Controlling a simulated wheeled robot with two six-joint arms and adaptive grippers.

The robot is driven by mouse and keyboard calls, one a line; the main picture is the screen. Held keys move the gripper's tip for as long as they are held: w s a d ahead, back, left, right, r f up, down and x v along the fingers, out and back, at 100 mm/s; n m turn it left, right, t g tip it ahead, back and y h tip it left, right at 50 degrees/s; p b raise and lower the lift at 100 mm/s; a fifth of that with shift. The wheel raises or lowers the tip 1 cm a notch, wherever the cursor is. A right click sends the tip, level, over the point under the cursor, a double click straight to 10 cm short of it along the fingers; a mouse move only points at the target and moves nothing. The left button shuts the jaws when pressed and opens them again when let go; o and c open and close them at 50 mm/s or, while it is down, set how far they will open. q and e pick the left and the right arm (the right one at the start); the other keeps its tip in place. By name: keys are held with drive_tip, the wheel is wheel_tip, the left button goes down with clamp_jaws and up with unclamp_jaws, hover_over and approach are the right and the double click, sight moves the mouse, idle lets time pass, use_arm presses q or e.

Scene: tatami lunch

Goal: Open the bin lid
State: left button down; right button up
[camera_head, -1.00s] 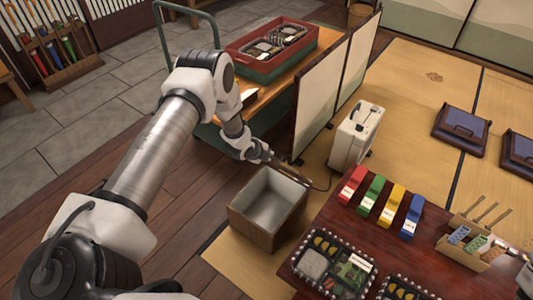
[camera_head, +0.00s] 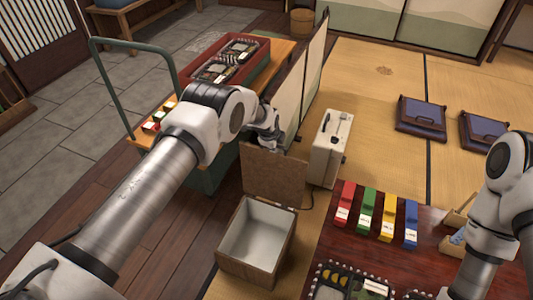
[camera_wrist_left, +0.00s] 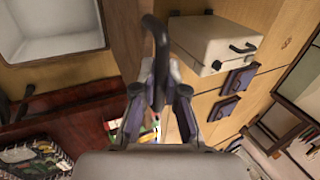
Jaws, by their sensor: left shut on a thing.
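The bin (camera_head: 228,262) is an open wooden box with a white inside, on the floor left of the low red table. Its brown lid (camera_head: 273,175) stands raised at the bin's far edge. My left gripper (camera_head: 272,143) is at the top of the lid, its fingertips hidden in the head view. In the left wrist view, the left gripper (camera_wrist_left: 158,100) is shut on a dark curved handle (camera_wrist_left: 160,42), and the bin's white inside (camera_wrist_left: 55,25) shows at upper left. My right arm enters at the right of the head view; its gripper is out of sight.
A white case (camera_head: 330,150) with a dark handle stands right of the lid, a cable near its base. Folding screens (camera_head: 291,95) and a cart with a red tray (camera_head: 258,68) are behind. The red table (camera_head: 385,255) holds coloured blocks and lunch boxes.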

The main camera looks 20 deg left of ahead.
use_arm(q)
drive_tip(key=shift+w, duration=0.25)
drive_tip(key=c, duration=1.2)
unclamp_jaws()
drive_tip(key=shift+d, duration=0.1)
drive_tip(key=v, duration=1.2)
